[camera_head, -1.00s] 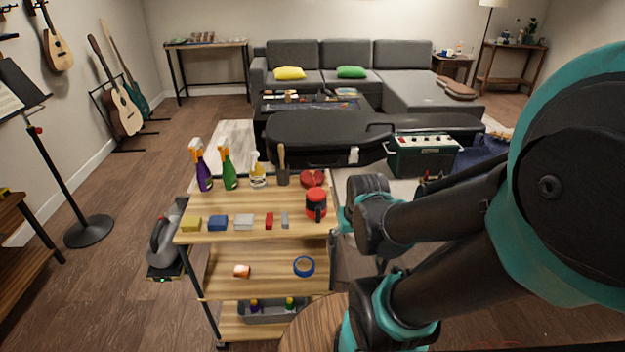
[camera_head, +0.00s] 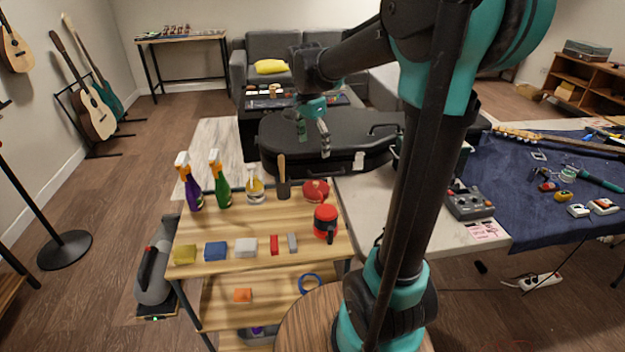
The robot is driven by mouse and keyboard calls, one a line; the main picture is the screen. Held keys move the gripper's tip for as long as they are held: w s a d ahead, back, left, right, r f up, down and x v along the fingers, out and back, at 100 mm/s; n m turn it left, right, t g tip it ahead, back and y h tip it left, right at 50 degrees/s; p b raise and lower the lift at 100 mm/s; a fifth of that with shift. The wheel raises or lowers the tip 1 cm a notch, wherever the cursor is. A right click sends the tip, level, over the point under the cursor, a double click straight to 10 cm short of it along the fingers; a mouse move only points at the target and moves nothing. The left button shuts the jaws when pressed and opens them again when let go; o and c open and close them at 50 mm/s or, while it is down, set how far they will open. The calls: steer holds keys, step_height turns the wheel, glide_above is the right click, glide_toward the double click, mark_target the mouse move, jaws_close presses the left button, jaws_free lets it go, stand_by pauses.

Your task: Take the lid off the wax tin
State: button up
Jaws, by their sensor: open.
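A round, flat red tin (camera_head: 316,190), which looks like the wax tin, sits at the back right of the wooden cart's top shelf (camera_head: 215,232). Its lid cannot be told apart from its body at this size. My gripper (camera_head: 313,140) is open and empty, raised with its fingers pointing down. In the picture it appears above and beyond the tin, in front of the black guitar case. It is clear of the tin.
A red and black container (camera_head: 326,222) stands just in front of the tin, and a brush in a dark holder (camera_head: 283,180) to its left. Spray bottles (camera_head: 220,180) line the back left. Small blocks (camera_head: 245,247) line the front. A blue-covered workbench (camera_head: 540,190) is at right.

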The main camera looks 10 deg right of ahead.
steer(key=w, duration=0.2)
steer(key=m, duration=0.1)
glide_above(315, 182)
steer(key=f, duration=1.1)
steer(key=shift+s+a+f, duration=0.15)
steer(key=shift+s+f, duration=0.05)
steer(key=shift+s, duration=0.05)
steer(key=f, duration=0.5)
steer(key=shift+w+d, duration=0.2)
steer(key=shift+w, duration=0.05)
steer(key=c, duration=1.4)
